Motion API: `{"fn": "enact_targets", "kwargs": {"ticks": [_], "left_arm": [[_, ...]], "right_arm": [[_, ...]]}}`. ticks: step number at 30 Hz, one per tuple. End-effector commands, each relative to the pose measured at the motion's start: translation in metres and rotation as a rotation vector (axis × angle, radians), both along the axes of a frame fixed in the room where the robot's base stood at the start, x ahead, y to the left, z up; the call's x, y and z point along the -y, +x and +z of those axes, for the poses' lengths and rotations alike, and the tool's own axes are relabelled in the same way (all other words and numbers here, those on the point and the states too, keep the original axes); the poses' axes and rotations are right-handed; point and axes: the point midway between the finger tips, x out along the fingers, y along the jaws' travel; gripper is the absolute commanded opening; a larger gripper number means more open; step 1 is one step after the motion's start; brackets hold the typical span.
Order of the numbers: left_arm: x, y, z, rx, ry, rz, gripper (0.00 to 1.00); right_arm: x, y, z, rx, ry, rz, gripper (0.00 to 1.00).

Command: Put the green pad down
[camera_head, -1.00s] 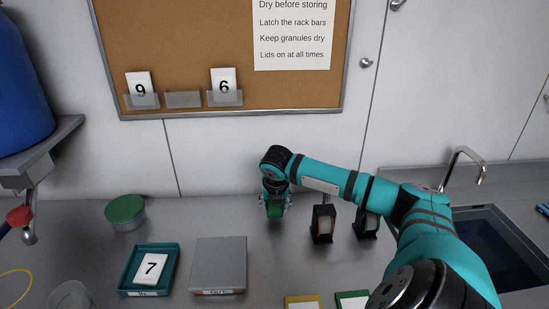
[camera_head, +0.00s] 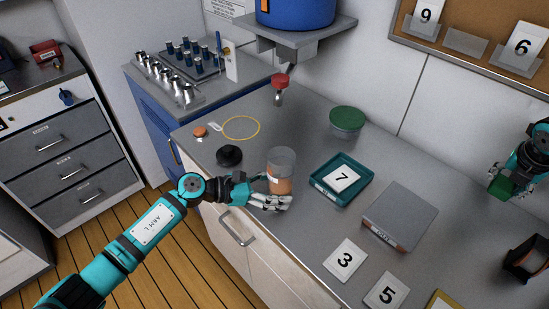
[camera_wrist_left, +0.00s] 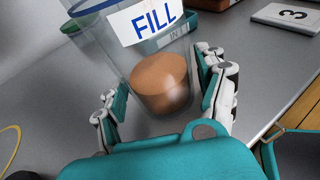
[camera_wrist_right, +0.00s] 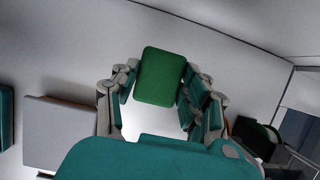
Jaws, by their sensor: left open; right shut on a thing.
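The green pad (camera_wrist_right: 160,77) is held between the fingers of my right gripper (camera_wrist_right: 158,95), which is shut on it. In the head view the green pad (camera_head: 501,185) hangs at the right edge under my right gripper (camera_head: 508,176), seemingly above the counter; the gap below is hard to judge. My left gripper (camera_head: 268,196) is open at a clear jar (camera_head: 281,160) with brown contents. In the left wrist view my left gripper's fingers (camera_wrist_left: 165,98) stand on either side of the jar (camera_wrist_left: 121,60), which has a FILL label.
A teal tray (camera_head: 318,190) holds card 7 (camera_head: 342,178). A grey lidded box (camera_head: 399,212) sits beside it. Cards 3 (camera_head: 345,260) and 5 (camera_head: 386,293) lie in front. A green-lidded tub (camera_head: 347,121), a black lid (camera_head: 229,155) and a dark holder (camera_head: 527,257) stand on the counter.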

Motion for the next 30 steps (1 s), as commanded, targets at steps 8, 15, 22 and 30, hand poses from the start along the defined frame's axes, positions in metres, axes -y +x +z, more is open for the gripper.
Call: {"fn": "enact_targets", "kwargs": {"ticks": [8,15,22,30], "left_arm": [[0.0,0.0,0.0,0.0,0.0,0.0,0.73],[0.0,0.0,0.0,0.0,0.0,0.0,0.73],[0.0,0.0,0.0,0.0,0.0,0.0,0.73],[0.0,0.0,0.0,0.0,0.0,0.0,0.73]], "right_arm": [[0.0,0.0,0.0,0.0,0.0,0.0,0.19],[0.0,0.0,0.002,-0.001,0.0,0.0,0.19],[0.0,-0.001,-0.016,-0.006,0.001,-0.002,0.19],[0.0,0.0,-0.058,-0.003,0.001,0.0,0.19]]}}
